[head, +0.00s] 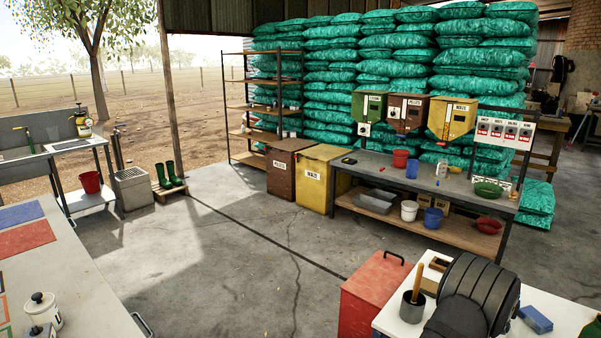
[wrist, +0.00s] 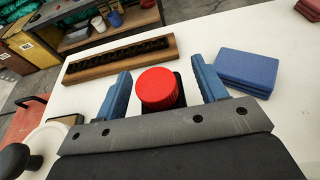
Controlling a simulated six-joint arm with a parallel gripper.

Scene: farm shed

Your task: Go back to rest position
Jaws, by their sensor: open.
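My gripper (wrist: 161,68) shows in the wrist view, with its two blue fingers spread apart. A red round cap (wrist: 156,88) on a dark body appears between the fingers, with a gap on each side. I cannot tell its depth relative to the fingertips. In the head view my dark arm covers part of the white table (head: 560,308) at the lower right, and my fingers cannot be made out there.
In the wrist view, a long wooden holder (wrist: 85,70) lies beyond the fingers and stacked blue blocks (wrist: 247,70) lie right. A black-knobbed white lid (wrist: 50,142) is at lower left. In the head view, a dark cup (head: 412,308) stands beside my arm, near a red bin (head: 368,295).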

